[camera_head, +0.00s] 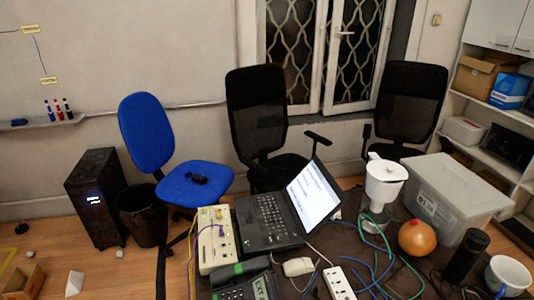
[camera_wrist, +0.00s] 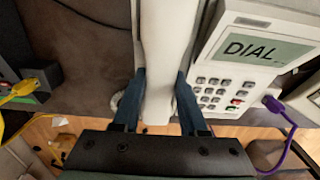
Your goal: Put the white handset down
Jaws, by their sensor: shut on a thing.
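The white handset (camera_wrist: 163,50) is upright in the wrist view, running from the top edge down between my fingers. My gripper (camera_wrist: 158,92) is shut on it, one dark blue finger on each side. A white desk phone (camera_wrist: 235,60) with a "DIAL" screen and a keypad is just right of the handset. I cannot tell whether the handset touches the phone, and its far end is cut off. My gripper and the held handset are not clearly seen in the head view.
A purple cable (camera_wrist: 285,112) plugs into the phone's right side. In the head view, a dark phone (camera_head: 245,286), a laptop (camera_head: 270,215), a white pitcher (camera_head: 384,185), an orange round thing (camera_head: 416,238), a black cylinder (camera_head: 465,256) and loose cables crowd the table.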

